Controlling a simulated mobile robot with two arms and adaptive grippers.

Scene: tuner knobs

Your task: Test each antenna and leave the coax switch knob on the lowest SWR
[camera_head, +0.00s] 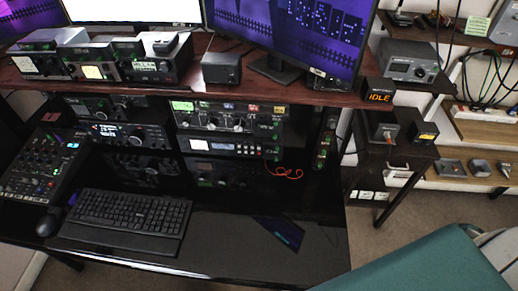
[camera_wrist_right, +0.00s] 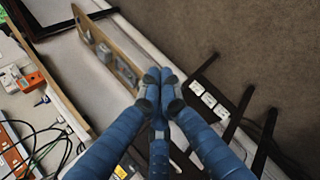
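Above, a black box (camera_head: 379,90) shows "IDLE" in orange. A grey box with a round knob (camera_head: 409,62) sits on the upper shelf. My right gripper (camera_wrist_right: 160,82) shows blue fingers with their tips together, nothing visible between them, away from any knob. My left gripper is in neither view.
A desk (camera_head: 230,245) holds a keyboard (camera_head: 125,213), mouse and mixer (camera_head: 45,165). Radios (camera_head: 228,118) are stacked under the dark red shelf. A teal surface (camera_head: 420,268) fills the lower right. Wooden shelves (camera_head: 475,170) hold small boxes. Loose cables hang at right.

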